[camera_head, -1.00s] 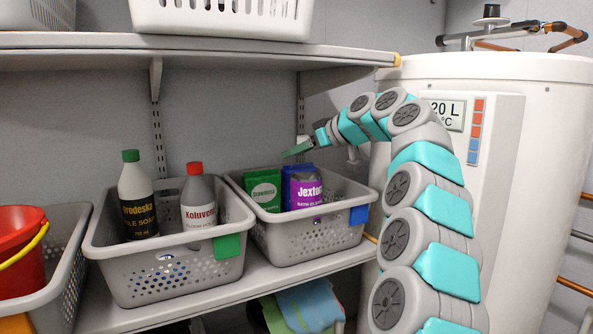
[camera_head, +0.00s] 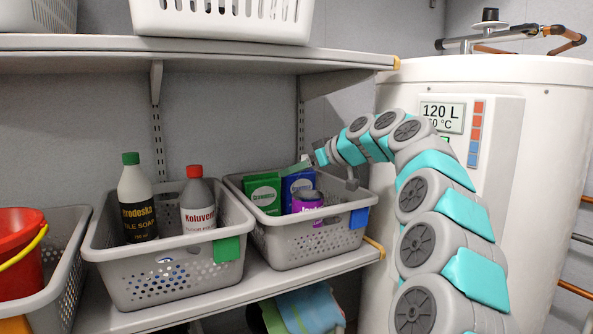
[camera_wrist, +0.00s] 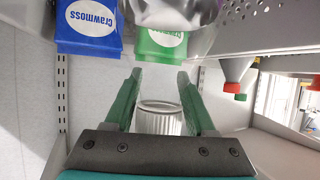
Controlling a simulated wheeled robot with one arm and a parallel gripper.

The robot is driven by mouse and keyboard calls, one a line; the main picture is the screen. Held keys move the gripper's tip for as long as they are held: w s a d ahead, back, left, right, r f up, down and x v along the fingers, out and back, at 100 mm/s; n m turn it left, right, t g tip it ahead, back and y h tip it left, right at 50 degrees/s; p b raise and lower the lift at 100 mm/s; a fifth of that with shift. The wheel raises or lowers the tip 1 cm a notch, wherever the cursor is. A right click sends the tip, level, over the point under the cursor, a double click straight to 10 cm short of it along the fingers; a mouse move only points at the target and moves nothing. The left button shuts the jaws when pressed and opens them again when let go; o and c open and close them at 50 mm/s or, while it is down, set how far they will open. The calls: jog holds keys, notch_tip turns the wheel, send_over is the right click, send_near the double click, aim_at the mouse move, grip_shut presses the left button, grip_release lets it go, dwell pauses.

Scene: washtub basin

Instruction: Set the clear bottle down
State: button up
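The clear bottle, with a purple Jexton label, stands low in the right grey basket (camera_head: 300,250); its label (camera_head: 307,206) shows just above the rim, and its lower part is hidden. In the wrist view, which is upside down, its see-through body (camera_wrist: 172,12) is at the top and its white ribbed cap (camera_wrist: 160,120) lies between my green fingers. My gripper (camera_head: 307,161) reaches in from the right above the basket, its fingers close on both sides of the cap. I cannot tell whether the bottle touches the basket floor.
A green box (camera_head: 263,192) and a blue box (camera_head: 297,184) stand behind the bottle. The middle basket (camera_head: 170,281) holds a green-capped bottle (camera_head: 136,200) and a red-capped bottle (camera_head: 197,205). The upper shelf (camera_head: 200,45) is above; the white boiler (camera_head: 540,120) is at the right.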

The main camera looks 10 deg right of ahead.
jog(key=o, duration=0.3)
jog(key=v, duration=1.2)
jog(key=shift+b, duration=0.35)
